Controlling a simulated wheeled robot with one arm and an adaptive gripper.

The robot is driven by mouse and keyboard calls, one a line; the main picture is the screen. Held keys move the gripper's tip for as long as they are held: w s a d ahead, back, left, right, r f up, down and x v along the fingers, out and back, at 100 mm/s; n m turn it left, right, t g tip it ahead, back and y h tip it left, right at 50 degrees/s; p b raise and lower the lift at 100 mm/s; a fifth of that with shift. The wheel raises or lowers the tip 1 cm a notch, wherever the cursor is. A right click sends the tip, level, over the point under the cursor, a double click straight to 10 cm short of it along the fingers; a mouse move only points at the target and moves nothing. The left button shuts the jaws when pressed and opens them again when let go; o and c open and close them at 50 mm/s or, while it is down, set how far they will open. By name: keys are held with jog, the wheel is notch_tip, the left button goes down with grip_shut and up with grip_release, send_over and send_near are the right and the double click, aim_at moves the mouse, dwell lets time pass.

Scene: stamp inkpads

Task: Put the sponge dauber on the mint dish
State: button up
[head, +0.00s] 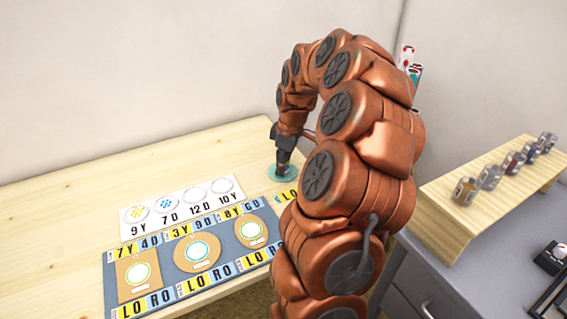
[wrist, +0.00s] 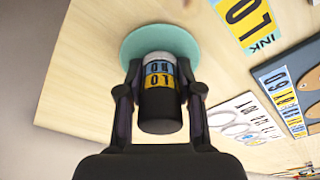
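The mint dish (wrist: 133,44) is a flat round disc on the wooden table; in the head view (head: 266,173) it shows partly behind my gripper. The sponge dauber (wrist: 160,105) is a black cylinder with a yellow and blue lettered label and a pale grey end towards the dish. My gripper (wrist: 160,72) has its fingers closed against both sides of the dauber near the label. The dauber's pale end lies over the dish in the wrist view; whether it touches the dish cannot be told. In the head view my gripper (head: 283,168) points down at the dish and the dauber is not clearly distinguishable.
A blue-grey mat (head: 160,254) with tan pads and lettered tags lies left of my arm. A white card (head: 178,226) with circles lies behind it. A yellow tag (head: 287,196) is near the dish. A wooden stand (head: 455,226) with several jars stands right. The table's left is clear.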

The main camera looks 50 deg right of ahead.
jog(key=o, duration=0.5)
jog(key=shift+c, duration=0.2)
notch_tip(320, 180, up, 12)
jog(key=s, duration=0.2)
jog(key=s+a+f+g, duration=0.1)
jog(key=s+a, duration=0.1)
jog(key=a, duration=0.9)
jog(key=s+a+f+g, duration=0.1)
jog(key=a, duration=1)
jog(key=s+a+f, duration=0.1)
jog(key=s+a, duration=0.1)
jog(key=s+a+f+m, duration=0.1)
jog(key=s+a, duration=0.1)
jog(key=s, duration=0.1)
jog(key=s+a+f+m+g, duration=0.1)
jog(key=s+a, duration=0.2)
jog(key=shift+s+a, duration=0.1)
jog(key=shift+s, duration=0.15)
jog(key=s+a+f+m+g, duration=0.1)
jog(key=s+a+f+m, duration=0.2)
jog(key=s, duration=0.7)
jog(key=shift+s+f+g+h, duration=0.3)
jog(key=shift+s+f+h, duration=0.1)
jog(key=shift+f, duration=0.35)
